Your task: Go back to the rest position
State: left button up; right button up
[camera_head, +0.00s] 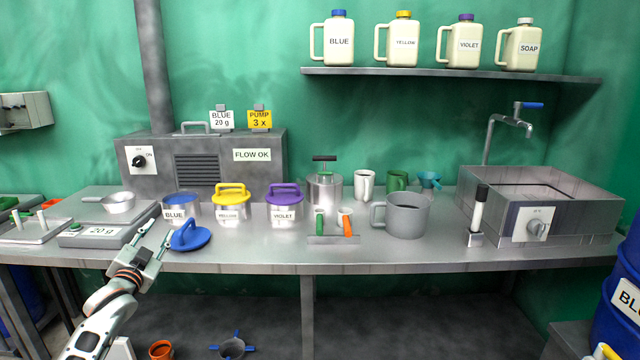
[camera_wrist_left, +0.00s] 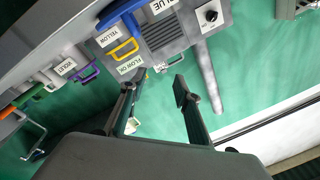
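My left gripper (camera_head: 154,238) is at the front left of the bench, in front of the scale and left of the blue lid (camera_head: 190,237). It is open, with nothing between its fingers; the left wrist view also shows the fingers apart (camera_wrist_left: 157,92). The blue lid lies on the bench in front of the BLUE pot (camera_head: 181,211), which is uncovered with blue inside. The YELLOW pot (camera_head: 232,212) and VIOLET pot (camera_head: 284,214) have their lids on. My right gripper is not in view.
The scale (camera_head: 101,232) reads 20 g, with a metal pan (camera_head: 118,203) behind its display. A grey mug (camera_head: 402,216), a small spoon rack (camera_head: 333,239) and a sink (camera_head: 545,190) stand to the right. The bench front edge (camera_head: 400,266) is close to my arm.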

pick_arm(q)
jog(key=s+d+f+n+g+h, duration=0.1)
jog(key=s+d+f, duration=0.35)
jog(key=f, duration=0.35)
jog(key=s+d+f+g, duration=0.25)
jog(key=s+f, duration=0.35)
jog(key=f, duration=0.3)
jog(key=s+d+f+n+g+h, duration=0.1)
jog(key=s+d+f, duration=0.35)
jog(key=f, duration=0.35)
jog(key=s+d+f+g, duration=0.1)
jog(key=s+d+f, duration=0.3)
jog(key=s, duration=0.7)
jog(key=s+d+f+g+h, duration=0.1)
jog(key=s+d+f, duration=0.3)
jog(key=s, duration=0.7)
jog(key=s+d+f+g+h, duration=0.1)
jog(key=s+d+f, duration=0.3)
jog(key=s, duration=0.7)
jog(key=shift+f+n+g, duration=0.3)
jog(key=shift+f+g, duration=0.25)
jog(key=shift+f, duration=0.1)
